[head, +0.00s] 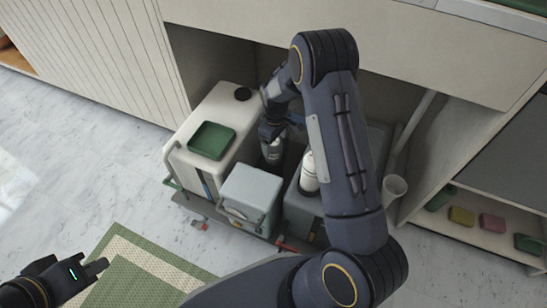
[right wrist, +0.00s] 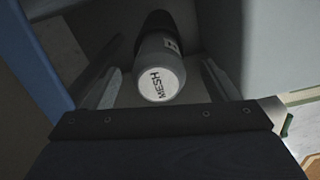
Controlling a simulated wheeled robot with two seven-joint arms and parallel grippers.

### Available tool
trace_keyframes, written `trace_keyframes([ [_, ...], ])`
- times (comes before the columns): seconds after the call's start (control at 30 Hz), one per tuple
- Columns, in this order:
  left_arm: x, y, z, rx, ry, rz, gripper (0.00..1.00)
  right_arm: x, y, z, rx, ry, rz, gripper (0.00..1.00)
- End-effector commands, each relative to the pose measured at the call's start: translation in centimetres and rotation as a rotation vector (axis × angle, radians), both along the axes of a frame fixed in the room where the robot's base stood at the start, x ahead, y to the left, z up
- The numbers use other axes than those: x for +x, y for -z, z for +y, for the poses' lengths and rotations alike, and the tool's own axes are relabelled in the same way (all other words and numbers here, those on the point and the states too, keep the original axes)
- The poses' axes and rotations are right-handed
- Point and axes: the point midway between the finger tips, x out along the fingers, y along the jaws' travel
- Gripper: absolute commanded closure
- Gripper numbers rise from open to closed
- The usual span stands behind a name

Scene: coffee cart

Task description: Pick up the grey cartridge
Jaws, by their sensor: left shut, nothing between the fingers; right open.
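The grey cartridge (head: 273,153) stands in a narrow gap between the white tank and the pale grey box. In the right wrist view its white end cap, lettered "MESH" (right wrist: 157,84), faces the camera. My right gripper (head: 271,132) is open and reaches down over the cartridge. One finger shows on each side of the cartridge in the right wrist view; I cannot tell whether either touches it. My left gripper (head: 98,268) is shut and empty, low at the left over the mat.
A white tank (head: 232,105) bears a green tray (head: 212,139). A pale grey box (head: 250,191) and a white-topped bottle (head: 309,173) stand close by. A white cup (head: 394,188) is right of my arm. The cabinet (head: 220,52) encloses the back. The floor at left is clear.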

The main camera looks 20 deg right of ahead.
Motion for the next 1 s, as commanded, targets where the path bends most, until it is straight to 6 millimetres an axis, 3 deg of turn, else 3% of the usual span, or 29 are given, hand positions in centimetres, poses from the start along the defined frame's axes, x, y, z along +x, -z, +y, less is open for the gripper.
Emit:
trace_keyframes([
  [0.4, 0.0, 3.2, 0.0, 0.0, 0.0, 0.0, 1.0, 0.9, 5.4, 0.3, 0.0, 0.002, 0.001, 0.19],
  [0.67, 0.0, 3.1, 0.0, 0.0, 0.0, 0.0, 1.0, 0.9, 5.6, 0.3, 0.001, 0.002, -0.001, 0.19],
  [1.0, 0.0, 3.1, 0.0, 0.0, 0.0, 0.0, 1.0, 0.9, 5.5, 0.3, 0.001, 0.002, 0.0, 0.62],
])
